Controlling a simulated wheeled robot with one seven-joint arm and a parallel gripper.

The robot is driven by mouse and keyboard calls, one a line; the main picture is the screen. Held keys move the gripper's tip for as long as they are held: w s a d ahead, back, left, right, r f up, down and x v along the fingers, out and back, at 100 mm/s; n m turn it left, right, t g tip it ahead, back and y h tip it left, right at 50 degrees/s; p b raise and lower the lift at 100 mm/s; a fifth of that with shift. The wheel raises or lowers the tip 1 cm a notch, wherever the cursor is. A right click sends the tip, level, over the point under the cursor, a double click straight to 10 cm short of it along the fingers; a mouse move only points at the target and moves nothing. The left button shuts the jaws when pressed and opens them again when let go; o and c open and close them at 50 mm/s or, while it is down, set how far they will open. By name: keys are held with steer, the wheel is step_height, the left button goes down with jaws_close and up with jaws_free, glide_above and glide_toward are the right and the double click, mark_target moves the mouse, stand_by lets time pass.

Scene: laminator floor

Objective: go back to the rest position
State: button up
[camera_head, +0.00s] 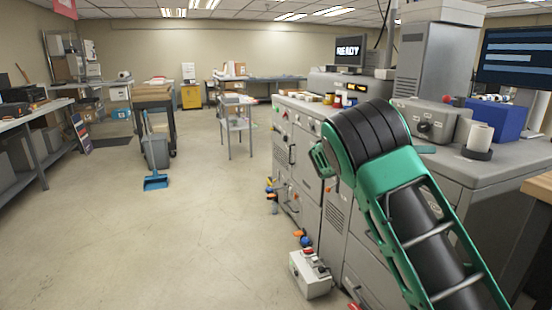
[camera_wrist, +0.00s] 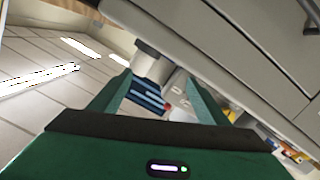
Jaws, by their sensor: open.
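My gripper (camera_wrist: 159,78) shows in the wrist view with its two green fingers spread apart. Nothing is held between them; a pale cylinder and a dark screen with blue lines (camera_wrist: 147,95) show beyond the gap. In the head view my green and black arm rises from the lower right and bends over in front of the grey laminator (camera_head: 335,215). The fingers cannot be made out clearly there.
A grey control box (camera_head: 430,122), a white roll (camera_head: 480,136) and a blue box (camera_head: 495,118) stand on the machine top. A small button box (camera_head: 310,275) is on the floor beside it. A blue dustpan (camera_head: 155,182) lies left of centre. The middle floor is clear.

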steer(key=s+d+f+g+y, duration=0.1)
steer(key=s+d, duration=0.2)
steer(key=s+d+f+g+y, duration=0.1)
steer(key=s+d, duration=0.2)
steer(key=s, duration=0.1)
steer(key=s+d+f+y, duration=0.1)
steer(key=s+d, duration=0.2)
steer(key=shift+s+d+f+m+g+y, duration=0.2)
steer(key=shift+d+f+m+g+y, duration=0.1)
steer(key=shift+f+g+y, duration=0.1)
steer(key=s+a+f+n+g+y, duration=0.1)
steer(key=s+f+y, duration=0.25)
steer(key=s, duration=0.95)
steer(key=s+a+f+g+y, duration=0.1)
steer(key=s+f+y, duration=0.3)
steer(key=s, duration=0.8)
steer(key=s+a+f+n+y, duration=0.1)
steer(key=s+a+y, duration=0.1)
steer(key=s+a, duration=0.4)
steer(key=s+a+f+n+y, duration=0.1)
steer(key=s+a, duration=0.5)
steer(key=s, duration=0.6)
steer(key=shift+s+f+n+y, duration=0.15)
steer(key=shift+f+n+y, duration=0.3)
steer(key=shift+y, duration=0.5)
steer(key=shift+w+f+g, duration=0.25)
steer(key=shift+w+g, duration=0.05)
steer(key=shift+w, duration=0.35)
